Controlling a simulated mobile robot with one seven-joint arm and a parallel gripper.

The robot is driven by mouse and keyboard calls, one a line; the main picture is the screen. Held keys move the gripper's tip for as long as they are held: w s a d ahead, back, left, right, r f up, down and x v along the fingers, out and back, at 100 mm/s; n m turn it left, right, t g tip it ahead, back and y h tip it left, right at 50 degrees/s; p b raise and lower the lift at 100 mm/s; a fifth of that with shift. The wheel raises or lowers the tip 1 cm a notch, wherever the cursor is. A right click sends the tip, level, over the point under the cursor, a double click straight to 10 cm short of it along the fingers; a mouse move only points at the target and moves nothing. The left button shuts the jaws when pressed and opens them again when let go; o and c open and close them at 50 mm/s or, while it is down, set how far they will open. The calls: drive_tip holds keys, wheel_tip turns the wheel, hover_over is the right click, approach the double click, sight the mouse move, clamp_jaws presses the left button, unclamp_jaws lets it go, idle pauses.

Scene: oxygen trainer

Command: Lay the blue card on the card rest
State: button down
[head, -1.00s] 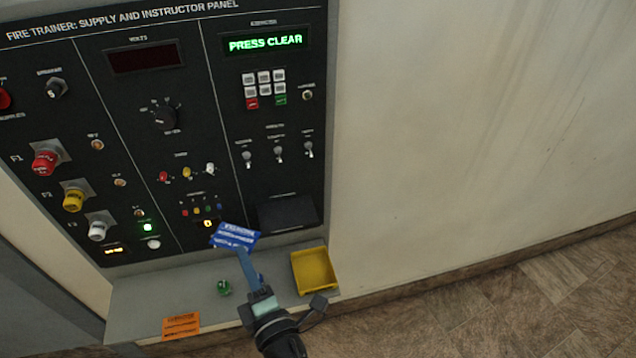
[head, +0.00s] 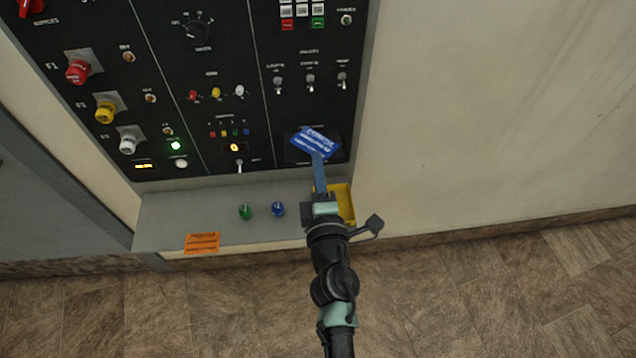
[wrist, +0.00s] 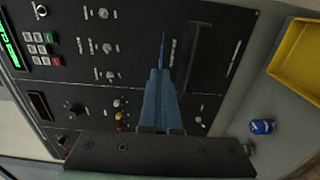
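The blue card (head: 314,141) with white print is held at the tip of my gripper (head: 319,160), in front of the panel's lower right part. My gripper's long blue fingers are closed on the card's lower edge. In the wrist view the fingers (wrist: 160,98) are together and the card (wrist: 162,48) shows nearly edge-on as a thin blue strip. A dark rectangular plate, apparently the card rest (head: 296,157), lies behind the card and is partly hidden by it. The plate (wrist: 194,58) also shows beside the card in the wrist view. I cannot tell whether they touch.
A grey shelf (head: 185,215) juts out below the panel. It carries a green knob (head: 245,211), a blue knob (head: 278,209), an orange label (head: 202,243) and a yellow tray (head: 346,203), partly behind my arm. Switches (head: 311,83) stand above the plate.

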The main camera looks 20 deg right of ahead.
drive_tip(key=shift+f+b, duration=1.65)
drive_tip(key=shift+f, duration=0.25)
drive_tip(key=shift+f, duration=0.1)
drive_tip(key=shift+f, duration=0.15)
drive_tip(key=c, duration=1.1)
unclamp_jaws()
drive_tip(key=shift+c, duration=0.2)
drive_tip(key=shift+r, duration=0.2)
drive_tip(key=b+v, duration=0.1)
drive_tip(key=v, duration=1.1)
drive_tip(key=shift+r+b, duration=0.15)
drive_tip(key=shift+b, duration=0.2)
